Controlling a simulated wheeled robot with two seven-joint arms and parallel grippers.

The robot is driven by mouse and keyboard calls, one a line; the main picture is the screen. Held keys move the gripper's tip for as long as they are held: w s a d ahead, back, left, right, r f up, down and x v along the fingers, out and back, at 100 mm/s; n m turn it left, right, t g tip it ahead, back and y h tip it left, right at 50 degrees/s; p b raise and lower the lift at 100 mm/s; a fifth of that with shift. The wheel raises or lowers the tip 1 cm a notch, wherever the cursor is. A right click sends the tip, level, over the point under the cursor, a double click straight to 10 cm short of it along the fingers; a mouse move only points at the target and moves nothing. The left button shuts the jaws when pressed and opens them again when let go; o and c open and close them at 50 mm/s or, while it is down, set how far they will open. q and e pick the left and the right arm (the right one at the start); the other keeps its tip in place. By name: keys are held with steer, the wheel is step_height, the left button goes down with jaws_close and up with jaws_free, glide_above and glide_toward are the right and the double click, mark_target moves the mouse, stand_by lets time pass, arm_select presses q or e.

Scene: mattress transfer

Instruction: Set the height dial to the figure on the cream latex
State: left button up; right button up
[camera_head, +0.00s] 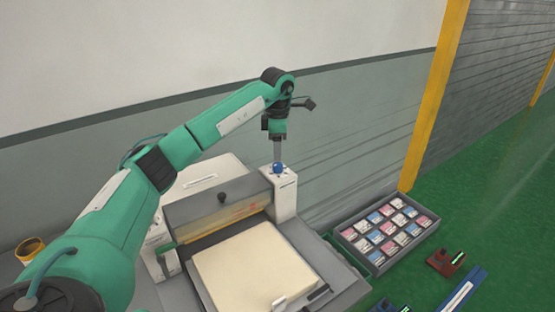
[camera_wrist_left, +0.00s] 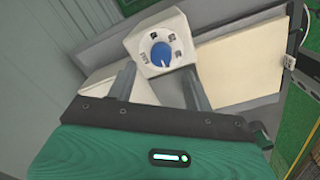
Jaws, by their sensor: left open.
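The height dial is a blue knob (camera_head: 278,168) on top of a white post (camera_head: 284,192) at the machine's right. In the left wrist view the blue dial (camera_wrist_left: 161,54) shows its round face with dark printed marks around it, too small to read. My left gripper (camera_head: 277,160) points down just above the dial. In the left wrist view its two fingers (camera_wrist_left: 156,85) are apart, with the dial beyond and between their tips. The cream latex slab (camera_head: 250,262) lies flat on the machine's bed; I can make out no figure on it. My right gripper is not in view.
A grey tray (camera_head: 376,262) with rows of pink, blue and white cards stands at the right. A grey roller housing (camera_head: 215,208) with a black knob crosses behind the slab. A yellow cup (camera_head: 30,248) stands at the far left. A wall rises close behind.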

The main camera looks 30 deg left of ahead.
mark_target(277, 164)
arm_select(q)
step_height(277, 164, down, 4)
steer(key=shift+p, duration=0.45)
steer(key=shift+f, duration=0.8)
steer(key=c, duration=1)
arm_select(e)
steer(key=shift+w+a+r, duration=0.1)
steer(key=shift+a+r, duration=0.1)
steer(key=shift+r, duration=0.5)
